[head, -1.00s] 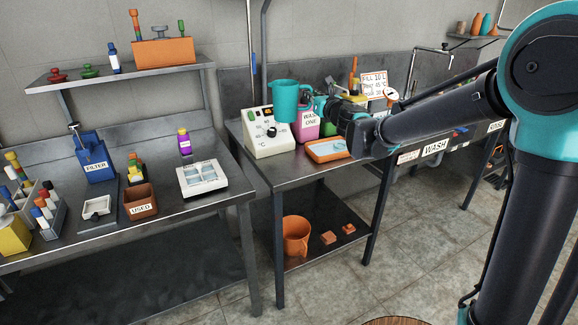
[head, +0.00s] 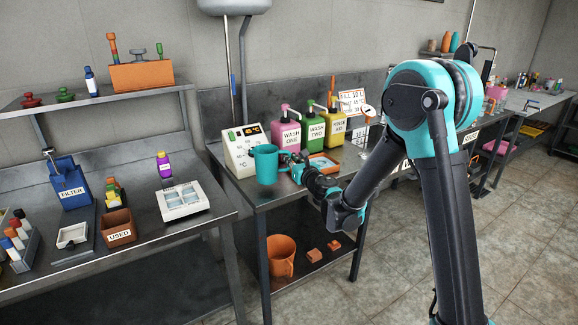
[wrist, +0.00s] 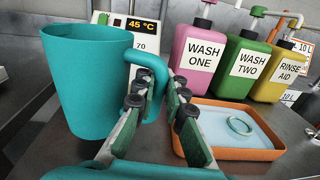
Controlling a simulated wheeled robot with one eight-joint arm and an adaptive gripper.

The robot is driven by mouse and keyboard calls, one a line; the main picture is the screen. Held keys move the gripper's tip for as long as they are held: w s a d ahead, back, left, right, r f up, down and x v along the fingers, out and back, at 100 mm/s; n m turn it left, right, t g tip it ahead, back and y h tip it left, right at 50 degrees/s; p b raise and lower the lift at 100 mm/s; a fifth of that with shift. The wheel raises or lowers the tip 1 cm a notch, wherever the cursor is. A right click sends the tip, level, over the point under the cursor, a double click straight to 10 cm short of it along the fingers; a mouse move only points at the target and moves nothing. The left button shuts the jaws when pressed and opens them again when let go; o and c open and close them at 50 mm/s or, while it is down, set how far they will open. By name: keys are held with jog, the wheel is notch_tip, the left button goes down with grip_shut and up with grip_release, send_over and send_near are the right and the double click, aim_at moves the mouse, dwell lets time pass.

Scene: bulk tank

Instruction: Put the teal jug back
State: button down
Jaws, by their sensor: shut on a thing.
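The teal jug (head: 266,164) is upright in my gripper (head: 293,166), in front of the white temperature unit above the wash table's front-left part. In the wrist view the teal jug (wrist: 88,80) fills the left side. My gripper (wrist: 155,85) is shut on its handle there, with the fingers on either side of the handle. In the head view the jug's base appears near the table's front edge; I cannot tell for certain if it touches the top.
The temperature unit (head: 241,151) reads 45 °C. WASH ONE (head: 290,134), WASH TWO (head: 314,130) and RINSE AID (head: 336,128) bottles stand behind. An orange tray (head: 322,165) lies to the right. An orange bucket (head: 281,256) sits on the lower shelf.

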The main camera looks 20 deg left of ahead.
jog(key=shift+f, duration=1.7)
jog(key=c, duration=1.6)
grip_release()
